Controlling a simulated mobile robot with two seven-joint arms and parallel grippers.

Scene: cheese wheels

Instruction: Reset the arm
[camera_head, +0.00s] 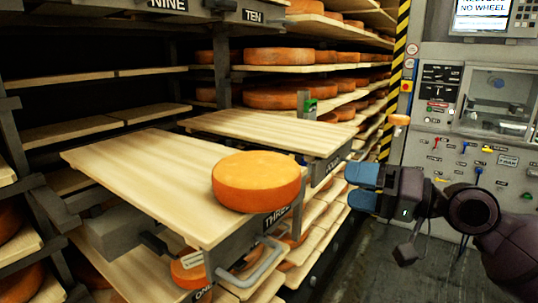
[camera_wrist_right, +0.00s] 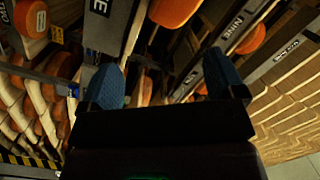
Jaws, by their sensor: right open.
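My right gripper (camera_head: 362,187) comes in from the right in the head view, with blue fingers. It is in front of the racks, to the right of the pulled-out shelf, and holds nothing. In the right wrist view its two blue fingers (camera_wrist_right: 165,85) stand wide apart with a gap between them. An orange cheese wheel (camera_head: 257,181) lies flat on the pulled-out wooden shelf (camera_head: 140,175) marked THREE, near its front end. The gripper is apart from the wheel. My left gripper is in neither view.
Another pulled-out board (camera_head: 262,130) lies behind. Racks with several orange wheels (camera_head: 278,56) fill the back. A grey handle (camera_head: 262,262) juts out under the shelf front. A control panel (camera_head: 470,130) stands at right. Grey floor (camera_head: 350,265) is open below my right arm.

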